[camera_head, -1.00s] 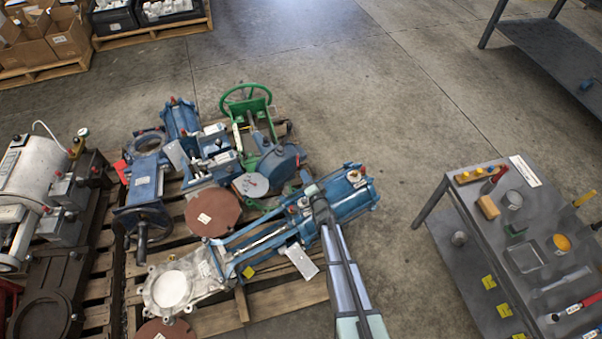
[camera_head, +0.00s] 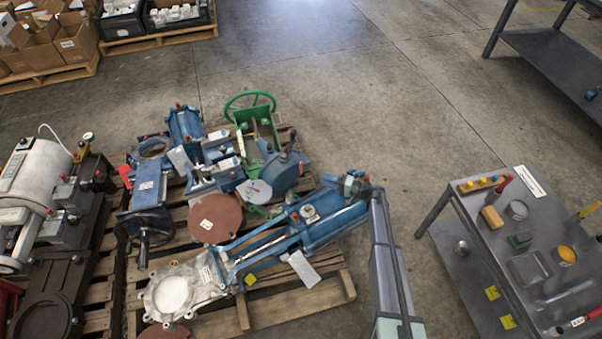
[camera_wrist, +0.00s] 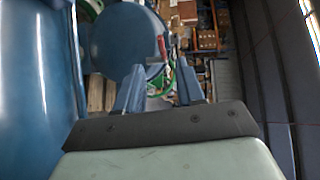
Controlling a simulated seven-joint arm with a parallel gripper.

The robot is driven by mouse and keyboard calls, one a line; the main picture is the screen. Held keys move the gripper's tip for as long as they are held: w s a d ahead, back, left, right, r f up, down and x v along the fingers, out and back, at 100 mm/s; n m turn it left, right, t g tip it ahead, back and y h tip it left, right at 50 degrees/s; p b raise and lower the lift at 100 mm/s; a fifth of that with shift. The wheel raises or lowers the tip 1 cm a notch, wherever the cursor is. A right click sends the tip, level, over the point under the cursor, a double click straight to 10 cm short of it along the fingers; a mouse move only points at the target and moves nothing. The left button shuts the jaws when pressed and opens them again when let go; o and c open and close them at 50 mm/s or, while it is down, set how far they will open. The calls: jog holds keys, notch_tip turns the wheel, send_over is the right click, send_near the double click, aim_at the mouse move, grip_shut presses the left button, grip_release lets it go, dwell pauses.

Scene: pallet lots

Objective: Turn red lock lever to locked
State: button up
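A small red lever (camera_head: 283,156) sits on the blue rounded housing (camera_head: 286,172) beside the green handwheel (camera_head: 250,104). In the wrist view a red lever (camera_wrist: 162,46) stands upright against a blue round face (camera_wrist: 125,42), beyond my fingertips and roughly between them. My gripper (camera_head: 352,186) is at the right end of the large blue cylinder, to the right of the housing and apart from the lever. In the wrist view my gripper (camera_wrist: 160,80) has its two fingers spread with nothing between them. Any locked marking is too small to read.
The long blue cylinder (camera_head: 335,218) lies close to my gripper and fills the left of the wrist view. Wooden pallets (camera_head: 315,300) carry several valves. A grey tool table (camera_head: 480,235) stands at the right. Bare floor (camera_head: 370,110) lies behind.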

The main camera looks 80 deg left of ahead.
aim_at(301, 172)
jog(key=x, duration=1.2)
jog(key=shift+s+a, duration=0.2)
jog(key=shift+s, duration=0.05)
jog(key=shift+c, duration=0.2)
grip_shut()
